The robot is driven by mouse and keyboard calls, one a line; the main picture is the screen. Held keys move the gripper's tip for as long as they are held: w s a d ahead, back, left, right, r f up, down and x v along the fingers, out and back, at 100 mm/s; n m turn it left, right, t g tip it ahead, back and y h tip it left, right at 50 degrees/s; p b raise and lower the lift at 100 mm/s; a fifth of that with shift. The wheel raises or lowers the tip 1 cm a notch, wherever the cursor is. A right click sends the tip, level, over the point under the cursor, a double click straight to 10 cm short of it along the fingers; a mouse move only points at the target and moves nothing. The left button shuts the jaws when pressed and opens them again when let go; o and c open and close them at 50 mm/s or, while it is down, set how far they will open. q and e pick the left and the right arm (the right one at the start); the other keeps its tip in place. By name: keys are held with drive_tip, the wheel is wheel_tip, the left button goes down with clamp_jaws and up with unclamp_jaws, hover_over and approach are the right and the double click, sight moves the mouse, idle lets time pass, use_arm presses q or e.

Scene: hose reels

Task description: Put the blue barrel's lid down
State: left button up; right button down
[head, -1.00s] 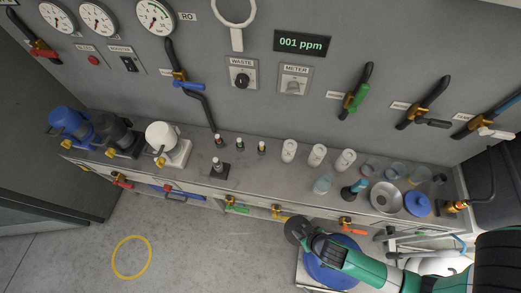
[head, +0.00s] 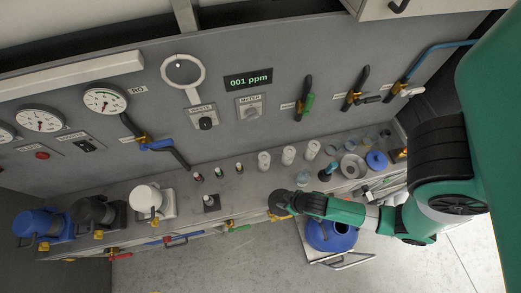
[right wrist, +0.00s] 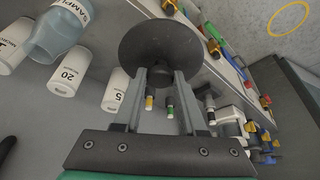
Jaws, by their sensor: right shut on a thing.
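The blue barrel (head: 333,236) stands on the floor in front of the counter, partly hidden by my right arm. A dark opening shows in its top. My right gripper (head: 297,204) is shut on a dark round lid (head: 281,203), up and left of the barrel and apart from it. In the head view the lid overlaps the counter's front edge; its height there is hard to tell. In the right wrist view the lid (right wrist: 160,52) is a dark grey disc at the tips of the gripper's fingers (right wrist: 160,80). My left gripper is not in view.
The counter (head: 235,188) carries white cups (head: 288,155), small bottles (head: 239,168), a metal bowl (head: 353,166) and a blue disc (head: 376,161). Coloured valves line its front edge. Floor at left front is clear.

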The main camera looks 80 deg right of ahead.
drive_tip(key=w+d+f, duration=0.1)
drive_tip(key=w, duration=0.2)
drive_tip(key=w+d+f+b, duration=0.1)
drive_tip(key=w, duration=0.1)
drive_tip(key=shift+d+f, duration=0.3)
drive_tip(key=shift+d, duration=0.05)
drive_tip(key=w+d+f+b, duration=0.1)
drive_tip(key=f, duration=0.1)
drive_tip(key=w+f+b, duration=0.1)
drive_tip(key=w+f, duration=0.1)
drive_tip(key=w+d+f+b, duration=0.1)
drive_tip(key=w+f+b, duration=0.1)
drive_tip(key=shift+d, duration=0.35)
drive_tip(key=shift+w+d+f+b, duration=0.15)
drive_tip(key=shift+f+b, duration=0.65)
drive_tip(key=shift+f, duration=0.85)
drive_tip(key=shift+f, duration=0.2)
drive_tip(key=shift+c, duration=2.4)
unclamp_jaws()
drive_tip(key=shift+r, duration=0.1)
